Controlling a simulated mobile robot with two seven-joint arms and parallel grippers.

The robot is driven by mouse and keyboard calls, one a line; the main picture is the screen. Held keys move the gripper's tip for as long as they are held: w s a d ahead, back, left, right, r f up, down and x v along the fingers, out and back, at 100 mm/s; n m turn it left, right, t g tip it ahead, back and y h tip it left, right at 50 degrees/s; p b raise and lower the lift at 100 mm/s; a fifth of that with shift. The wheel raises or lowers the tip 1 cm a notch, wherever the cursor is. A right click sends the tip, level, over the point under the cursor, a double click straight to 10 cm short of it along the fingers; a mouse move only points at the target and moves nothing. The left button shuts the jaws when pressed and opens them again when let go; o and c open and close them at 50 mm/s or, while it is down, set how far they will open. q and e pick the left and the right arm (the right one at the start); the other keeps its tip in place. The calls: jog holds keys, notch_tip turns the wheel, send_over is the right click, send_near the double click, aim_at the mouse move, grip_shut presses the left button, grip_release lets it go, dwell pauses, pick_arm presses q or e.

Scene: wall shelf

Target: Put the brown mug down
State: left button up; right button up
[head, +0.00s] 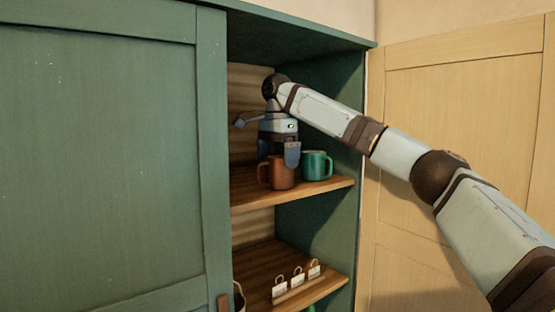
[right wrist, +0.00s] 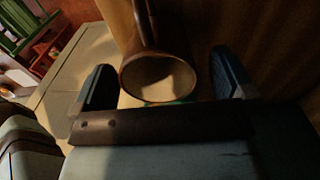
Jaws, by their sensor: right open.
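The brown mug (head: 281,173) stands upright on the upper shelf board (head: 325,186) of the green cabinet. My right gripper (head: 279,160) points down at the mug from above, with its fingers around it. In the right wrist view the mug (right wrist: 160,77) shows its round rim between the two spread fingers of the right gripper (right wrist: 162,85), with a gap on each side. The right gripper is open. My left gripper is in neither view.
A teal mug (head: 317,165) stands close beside the brown mug on its right. A green door (head: 105,150) covers the cabinet's left part; a pale wooden door (head: 460,100) is on the right. The lower shelf (head: 258,262) holds a rack with small tagged hooks (head: 297,278).

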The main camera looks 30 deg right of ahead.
notch_tip(320, 180, up, 8)
jog(key=shift+f, duration=0.25)
jog(key=shift+f, duration=0.1)
dwell(0.5)
